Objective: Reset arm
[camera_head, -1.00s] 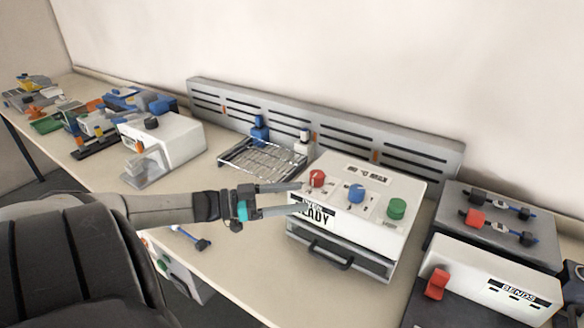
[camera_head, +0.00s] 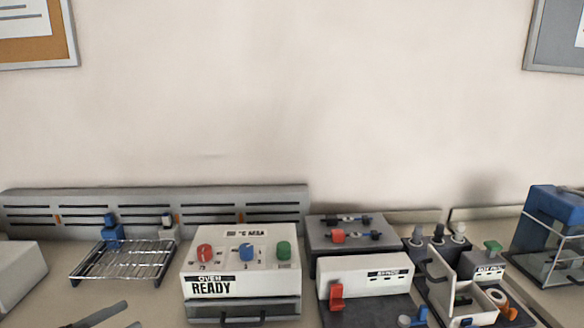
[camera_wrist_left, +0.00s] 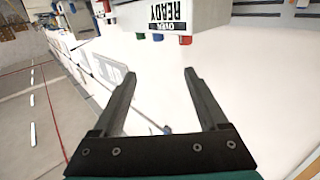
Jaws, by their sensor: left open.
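My left gripper (camera_head: 110,318) shows at the bottom left of the head view, only its finger tips in the picture. In the left wrist view my left gripper (camera_wrist_left: 158,75) is open, with nothing between its two dark fingers. The white oven (camera_head: 238,275), labelled READY, stands to the right of the fingers, apart from them. It also shows upside down at the top of the left wrist view (camera_wrist_left: 205,12). Its top carries a red knob (camera_head: 205,252), a blue knob (camera_head: 247,252) and a green knob (camera_head: 284,251). My right gripper is not in view.
A wire rack (camera_head: 122,262) lies left of the oven. A white and dark bending unit (camera_head: 365,275) stands right of it, with a grey block (camera_head: 350,240) behind. A blue machine (camera_head: 560,220) is at the far right. A slotted rail (camera_head: 60,212) runs along the wall.

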